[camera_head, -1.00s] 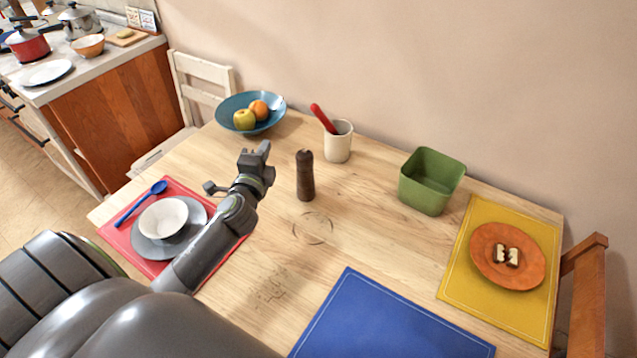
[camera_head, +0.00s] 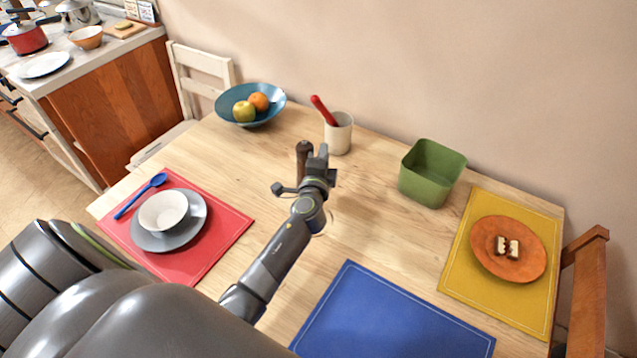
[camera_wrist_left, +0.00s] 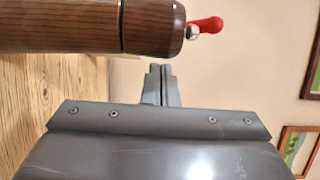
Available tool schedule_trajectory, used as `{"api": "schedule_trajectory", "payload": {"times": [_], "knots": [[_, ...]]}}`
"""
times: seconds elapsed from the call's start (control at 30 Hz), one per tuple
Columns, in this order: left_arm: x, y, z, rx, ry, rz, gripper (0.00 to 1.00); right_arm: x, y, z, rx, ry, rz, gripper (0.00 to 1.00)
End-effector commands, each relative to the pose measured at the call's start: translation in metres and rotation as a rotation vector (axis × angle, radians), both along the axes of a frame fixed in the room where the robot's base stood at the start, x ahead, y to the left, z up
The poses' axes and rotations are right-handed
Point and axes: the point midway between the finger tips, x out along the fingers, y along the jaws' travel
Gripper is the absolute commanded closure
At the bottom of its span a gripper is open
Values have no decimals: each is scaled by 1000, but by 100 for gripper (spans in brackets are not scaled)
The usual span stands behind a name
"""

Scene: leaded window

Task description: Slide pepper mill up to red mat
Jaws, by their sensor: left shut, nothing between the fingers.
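The dark brown pepper mill (camera_head: 302,154) stands upright on the wooden table in the head view, partly hidden behind my left gripper. My left gripper (camera_head: 318,152) is shut and empty, in front of the mill and a little to its right in the picture. In the left wrist view the mill (camera_wrist_left: 90,27) shows large beside the shut fingertips (camera_wrist_left: 160,70); I cannot tell whether they touch it. The red mat (camera_head: 225,228) lies at the left of the table with a grey plate (camera_head: 198,228), a white bowl (camera_head: 163,211) and a blue spoon (camera_head: 140,195). My right gripper is not in view.
A blue fruit bowl (camera_head: 228,103), a cream crock (camera_head: 341,137) with a red-handled utensil and a green bin (camera_head: 430,175) stand along the back. A blue mat (camera_head: 390,318) and yellow mat (camera_head: 535,215) lie right. Bare table lies between mill and red mat.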

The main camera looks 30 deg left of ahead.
Motion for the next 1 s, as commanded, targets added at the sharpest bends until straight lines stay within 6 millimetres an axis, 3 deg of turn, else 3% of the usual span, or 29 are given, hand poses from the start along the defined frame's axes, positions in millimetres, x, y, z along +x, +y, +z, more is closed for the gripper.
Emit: {"api": "schedule_trajectory", "payload": {"times": [0.03, 0.2, 0.5, 0.63, 1.0], "knots": [[0, 0, -17, 0, 3, 0, 100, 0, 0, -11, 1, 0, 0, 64], [0, 0, -50, 0, 3, 0, 100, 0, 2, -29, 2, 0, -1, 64], [0, 0, -92, 0, 1, 0, 100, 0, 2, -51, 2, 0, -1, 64], [-4, 5, -88, 0, 0, 0, 100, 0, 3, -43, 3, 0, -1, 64], [-7, 8, -90, -2, -1, 0, 100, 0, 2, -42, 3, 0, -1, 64]]}}
